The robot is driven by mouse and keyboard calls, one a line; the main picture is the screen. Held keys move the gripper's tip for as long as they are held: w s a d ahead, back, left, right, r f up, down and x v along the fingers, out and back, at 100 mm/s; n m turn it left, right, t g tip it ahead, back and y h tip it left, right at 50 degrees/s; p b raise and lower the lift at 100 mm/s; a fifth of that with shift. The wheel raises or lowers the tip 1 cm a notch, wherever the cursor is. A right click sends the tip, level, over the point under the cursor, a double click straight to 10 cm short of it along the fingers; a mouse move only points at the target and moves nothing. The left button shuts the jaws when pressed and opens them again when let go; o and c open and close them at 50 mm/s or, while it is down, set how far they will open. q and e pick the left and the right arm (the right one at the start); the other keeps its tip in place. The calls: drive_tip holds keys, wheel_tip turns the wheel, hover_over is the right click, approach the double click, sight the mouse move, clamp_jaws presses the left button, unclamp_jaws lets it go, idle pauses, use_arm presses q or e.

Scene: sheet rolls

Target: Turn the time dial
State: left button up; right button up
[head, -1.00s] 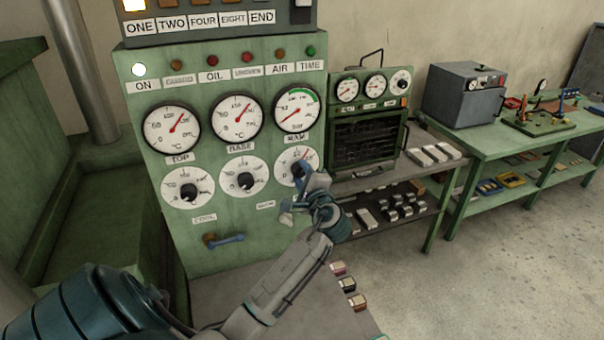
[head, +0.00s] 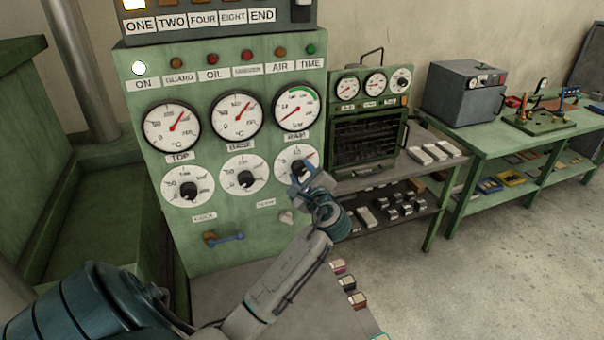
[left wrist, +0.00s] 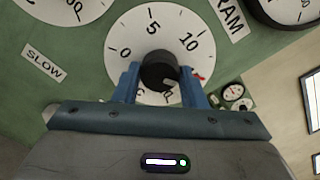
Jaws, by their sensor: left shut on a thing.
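The time dial is the right-hand one of the lower row on the green panel, a white numbered face (head: 284,161) with a black knob. In the left wrist view the face (left wrist: 122,42) shows 0, 5 and 10, and the black knob (left wrist: 158,68) sits between two blue fingers. My left gripper (head: 301,174) is shut on this knob; the gripper also shows in the left wrist view (left wrist: 160,84). A pale mark on the knob points down and a little right. The gripper hides the lower part of the dial. My right gripper is out of view.
Two similar dials (head: 188,186) (head: 243,175) sit to the left, with three red-needled gauges above, including the RAM gauge (head: 297,109). A shelf unit (head: 368,172) stands close at right.

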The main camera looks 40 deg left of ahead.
use_arm(q)
drive_tip(key=o, duration=1)
drive_tip(key=shift+f, duration=0.1)
drive_tip(key=shift+d, duration=0.1)
drive_tip(key=shift+s+d+f+b, duration=0.1)
drive_tip(key=shift+s+d+b, duration=0.05)
drive_tip(key=shift+d+b, duration=0.15)
drive_tip(key=b+v, duration=0.4)
drive_tip(key=v, duration=0.6)
